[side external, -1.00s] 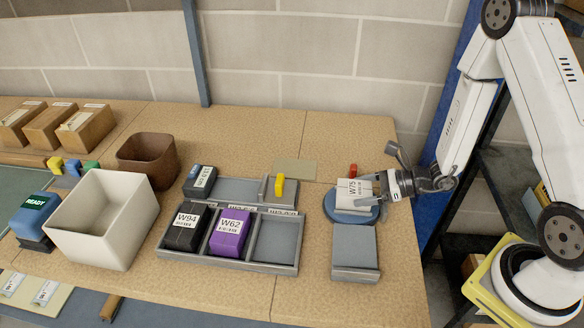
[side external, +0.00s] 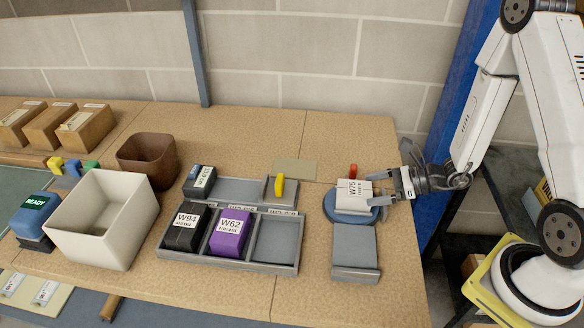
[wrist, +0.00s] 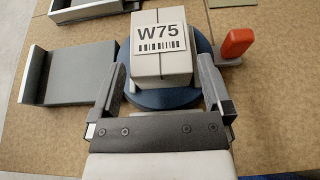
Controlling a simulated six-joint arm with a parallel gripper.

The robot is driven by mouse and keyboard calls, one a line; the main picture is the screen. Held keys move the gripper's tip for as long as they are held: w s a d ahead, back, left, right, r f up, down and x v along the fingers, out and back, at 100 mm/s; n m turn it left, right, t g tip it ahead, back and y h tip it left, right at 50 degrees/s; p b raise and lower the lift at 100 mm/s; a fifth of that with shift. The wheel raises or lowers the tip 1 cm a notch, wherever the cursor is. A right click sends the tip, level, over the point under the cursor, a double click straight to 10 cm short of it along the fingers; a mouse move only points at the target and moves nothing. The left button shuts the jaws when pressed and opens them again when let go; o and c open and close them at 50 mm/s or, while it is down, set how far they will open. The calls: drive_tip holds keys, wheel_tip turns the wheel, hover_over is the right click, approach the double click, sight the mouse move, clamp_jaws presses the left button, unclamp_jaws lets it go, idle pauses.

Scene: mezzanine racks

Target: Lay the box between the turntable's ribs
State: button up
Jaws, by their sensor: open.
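The white box labelled W75 (side external: 352,195) lies on the round blue turntable (side external: 337,214), label up. In the wrist view the box (wrist: 160,70) sits just ahead of my fingers on the blue disc (wrist: 127,92). The turntable's ribs cannot be made out, so I cannot tell whether the box is between them. My gripper (side external: 404,182) is open and empty at the box's right side in the side view. In the wrist view its two fingers (wrist: 163,88) stand apart, with the near end of the box at their tips.
A red upright piece (wrist: 236,42) stands beside the turntable. A grey tray (side external: 355,250) lies in front of it. A divided rack (side external: 283,266) holds a black box (side external: 185,230) and a purple box (side external: 230,232). A white bin (side external: 110,240) stands left. Bare tabletop lies between rack and tray.

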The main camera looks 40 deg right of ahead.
drive_tip(key=shift+v, duration=2.45)
drive_tip(key=shift+a, duration=0.1)
drive_tip(key=shift+s+a+r+n+g, duration=0.1)
drive_tip(key=shift+a+n+g, duration=0.15)
drive_tip(key=shift+n+g, duration=0.05)
drive_tip(key=s+a+n+g, duration=0.2)
drive_tip(key=n+g, duration=0.1)
drive_tip(key=a+n+g, duration=0.1)
drive_tip(key=a+n, duration=0.1)
drive_tip(key=shift+s+r+g+y, duration=0.3)
drive_tip(key=shift+s+y, duration=0.1)
drive_tip(key=s+n+g, duration=0.1)
drive_tip(key=n, duration=0.1)
drive_tip(key=s+a+n+g+h, duration=0.1)
drive_tip(key=s+n+g, duration=0.1)
drive_tip(key=n, duration=0.1)
drive_tip(key=shift+a+n+g+h, duration=0.3)
drive_tip(key=shift+a, duration=0.05)
drive_tip(key=w+r+n+t+h, duration=0.1)
drive_tip(key=w+r+n+h, duration=0.2)
drive_tip(key=n, duration=1.2)
wheel_tip(320, 180, up, 3)
drive_tip(key=d+h, duration=0.1)
drive_tip(key=h, duration=0.4)
drive_tip(key=shift+w+f+n+t+h, duration=0.15)
drive_tip(key=shift+f+n+t+h, duration=0.05)
drive_tip(key=shift+n+t+h, duration=0.2)
